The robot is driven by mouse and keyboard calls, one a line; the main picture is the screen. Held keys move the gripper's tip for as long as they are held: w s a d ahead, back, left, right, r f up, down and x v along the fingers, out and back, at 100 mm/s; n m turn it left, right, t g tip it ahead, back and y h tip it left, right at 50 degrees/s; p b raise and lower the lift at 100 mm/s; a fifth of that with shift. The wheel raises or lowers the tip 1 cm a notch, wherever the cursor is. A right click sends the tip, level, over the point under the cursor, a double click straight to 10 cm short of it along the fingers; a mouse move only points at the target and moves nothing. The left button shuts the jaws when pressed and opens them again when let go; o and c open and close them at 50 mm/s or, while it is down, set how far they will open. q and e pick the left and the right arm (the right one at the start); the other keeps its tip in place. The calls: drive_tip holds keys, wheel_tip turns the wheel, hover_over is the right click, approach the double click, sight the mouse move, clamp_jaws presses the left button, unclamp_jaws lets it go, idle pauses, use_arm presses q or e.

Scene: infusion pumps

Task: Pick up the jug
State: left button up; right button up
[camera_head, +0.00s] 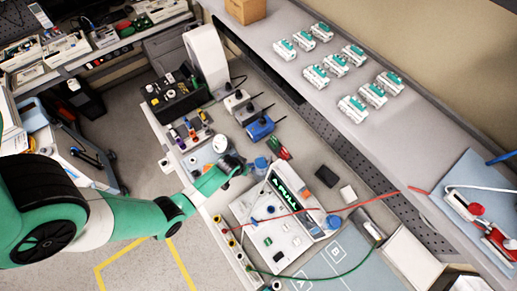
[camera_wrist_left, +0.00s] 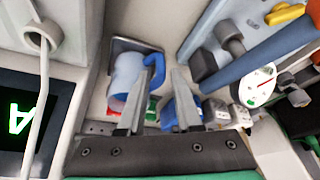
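The jug (camera_wrist_left: 125,75) is pale blue and translucent with a darker blue handle (camera_wrist_left: 157,72). In the wrist view it is left of centre, partly hidden by one finger. In the head view a small blue body that appears to be the jug (camera_head: 261,163) sits just right of my left gripper (camera_head: 246,168). My left gripper (camera_wrist_left: 160,75) is open, with its two fingers apart. The handle appears between the fingertips in the wrist view; I cannot tell whether they touch it. My right gripper is not in view.
A white pump device (camera_head: 275,222) with a green-lit display (camera_head: 286,193) stands close beside the jug. Red and green connectors (camera_head: 279,148) and a blue device (camera_head: 260,128) lie beyond. Red and green tubes cross the bench. Several teal-and-white units (camera_head: 335,65) occupy the shelf.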

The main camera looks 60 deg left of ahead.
use_arm(q)
drive_tip(key=b+x, duration=0.3)
drive_tip(key=x, duration=0.1)
drive_tip(key=shift+f, duration=0.35)
drive_tip(key=shift+w+a+r, duration=0.1)
drive_tip(key=shift+r, duration=0.1)
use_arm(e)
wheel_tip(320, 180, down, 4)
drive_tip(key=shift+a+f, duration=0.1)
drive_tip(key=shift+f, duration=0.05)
use_arm(q)
drive_tip(key=shift+c, duration=0.3)
clamp_jaws()
